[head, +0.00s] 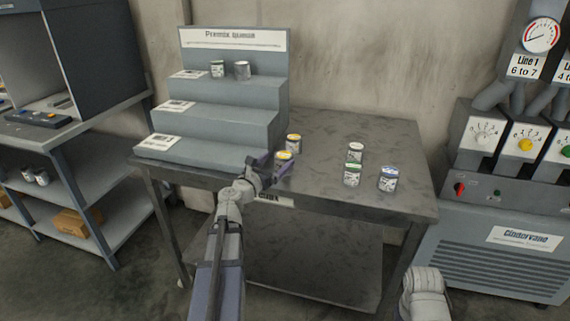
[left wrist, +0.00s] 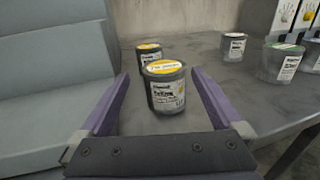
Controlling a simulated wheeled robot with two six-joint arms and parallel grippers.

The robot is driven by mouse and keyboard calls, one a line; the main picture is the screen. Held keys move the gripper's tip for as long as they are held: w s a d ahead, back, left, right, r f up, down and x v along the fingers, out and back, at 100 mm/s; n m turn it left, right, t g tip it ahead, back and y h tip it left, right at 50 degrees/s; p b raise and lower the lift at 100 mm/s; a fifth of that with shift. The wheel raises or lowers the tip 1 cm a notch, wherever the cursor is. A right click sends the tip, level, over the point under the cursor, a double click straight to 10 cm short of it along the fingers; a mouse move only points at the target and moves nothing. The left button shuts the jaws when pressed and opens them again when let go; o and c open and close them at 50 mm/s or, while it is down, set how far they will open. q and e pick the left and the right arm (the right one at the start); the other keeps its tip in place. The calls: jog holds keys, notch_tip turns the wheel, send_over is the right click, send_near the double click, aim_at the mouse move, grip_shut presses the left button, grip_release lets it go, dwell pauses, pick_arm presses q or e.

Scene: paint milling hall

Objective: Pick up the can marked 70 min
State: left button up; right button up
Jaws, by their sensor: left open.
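A dark can with a yellow lid (head: 284,157) stands on the grey table by the foot of the stepped rack. In the left wrist view this can (left wrist: 166,92) stands upright between my finger tips, with a gap on each side. Its lid carries a white label whose writing I cannot read for sure. My left gripper (head: 270,167) is open around it; the gripper also shows in the left wrist view (left wrist: 158,74). A second yellow-lidded can (head: 293,145) stands just behind. My right gripper is out of view.
Cans with white (head: 355,155), green (head: 351,178) and blue (head: 388,183) lids stand to the right on the table (head: 320,210). The stepped rack (head: 215,118) at left holds two cans on its upper part. The table's back right is clear.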

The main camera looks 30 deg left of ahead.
aim_at(288, 151)
pick_arm(q)
jog(key=shift+w+d+r, duration=0.1)
jog(key=shift+w+d, duration=0.05)
jog(key=shift+w, duration=1.6)
jog(key=shift+w+d+r, duration=0.1)
jog(key=shift+w+d, duration=0.05)
jog(key=shift+w, duration=1.55)
jog(key=c, duration=1.5)
